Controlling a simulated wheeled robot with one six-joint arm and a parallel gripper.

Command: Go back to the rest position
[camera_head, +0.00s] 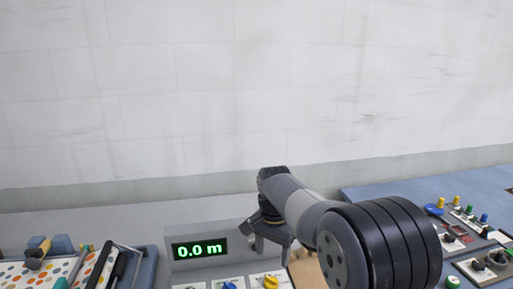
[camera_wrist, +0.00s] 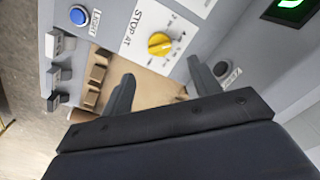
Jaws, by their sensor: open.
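My gripper (camera_head: 268,243) hangs at the end of my arm in the head view, in front of the grey panel and right of the green display (camera_head: 200,248) that reads 0.0 m. In the wrist view its two dark fingers (camera_wrist: 163,88) stand apart with nothing between them. Beyond the fingers is a panel with a yellow knob (camera_wrist: 160,44) under the label STOP AT. The yellow knob also shows in the head view (camera_head: 271,282), just below the gripper. A blue button (camera_wrist: 78,16) labelled LIGHT sits at the upper left of the wrist view.
At left in the head view is a spotted tray (camera_head: 30,272) with tools. At right is a blue surface (camera_head: 385,196) with several coloured knobs. The wall behind is bare.

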